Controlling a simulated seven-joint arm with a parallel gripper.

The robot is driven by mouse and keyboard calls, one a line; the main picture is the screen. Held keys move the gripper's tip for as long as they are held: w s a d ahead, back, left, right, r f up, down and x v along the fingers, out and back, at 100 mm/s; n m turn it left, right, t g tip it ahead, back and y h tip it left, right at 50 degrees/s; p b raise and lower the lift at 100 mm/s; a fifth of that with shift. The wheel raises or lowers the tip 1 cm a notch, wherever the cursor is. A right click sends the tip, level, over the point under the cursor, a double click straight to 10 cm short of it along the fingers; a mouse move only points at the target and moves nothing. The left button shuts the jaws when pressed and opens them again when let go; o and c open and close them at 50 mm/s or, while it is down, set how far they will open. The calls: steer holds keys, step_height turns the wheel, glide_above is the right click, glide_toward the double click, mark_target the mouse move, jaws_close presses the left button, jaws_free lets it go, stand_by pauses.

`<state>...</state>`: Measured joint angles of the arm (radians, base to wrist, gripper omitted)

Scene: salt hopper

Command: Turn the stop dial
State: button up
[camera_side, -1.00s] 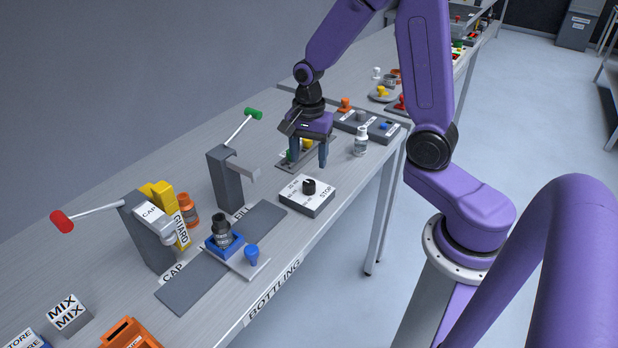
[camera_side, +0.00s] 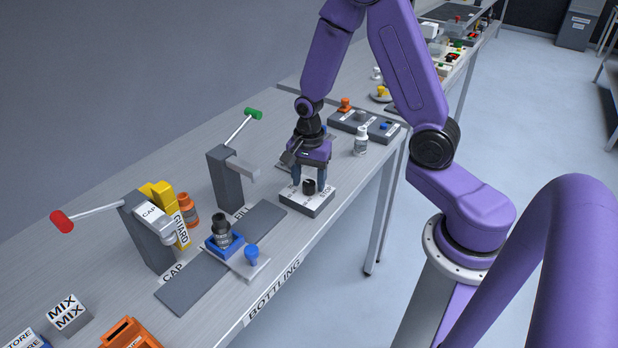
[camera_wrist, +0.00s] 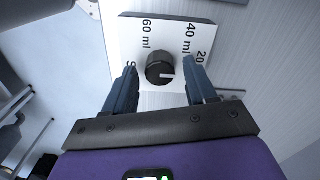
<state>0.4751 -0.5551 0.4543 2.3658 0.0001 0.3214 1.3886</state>
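The stop dial is a black round knob (camera_side: 309,187) with a white pointer line, on top of a grey box with a white face (camera_side: 312,204). In the wrist view the knob (camera_wrist: 160,68) stands on the white plate (camera_wrist: 150,35) marked "60 ml", "40 ml" and "20"; the other print is partly hidden by my fingers. My gripper (camera_wrist: 162,88) is open, with one finger on each side of the knob and visible gaps between. In the side view my gripper (camera_side: 309,182) is low over the box.
A grey post with a green-tipped lever (camera_side: 225,180) stands left of the dial box. A dark bottle in a blue holder (camera_side: 224,245) is at front left.

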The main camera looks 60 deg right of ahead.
steer(key=c, duration=0.8)
steer(key=shift+n, duration=0.4)
steer(key=n, duration=1.6)
steer(key=shift+n, duration=0.3)
steer(key=n, duration=0.6)
steer(key=shift+w, duration=0.1)
steer(key=shift+n, duration=0.4)
steer(key=o, duration=1)
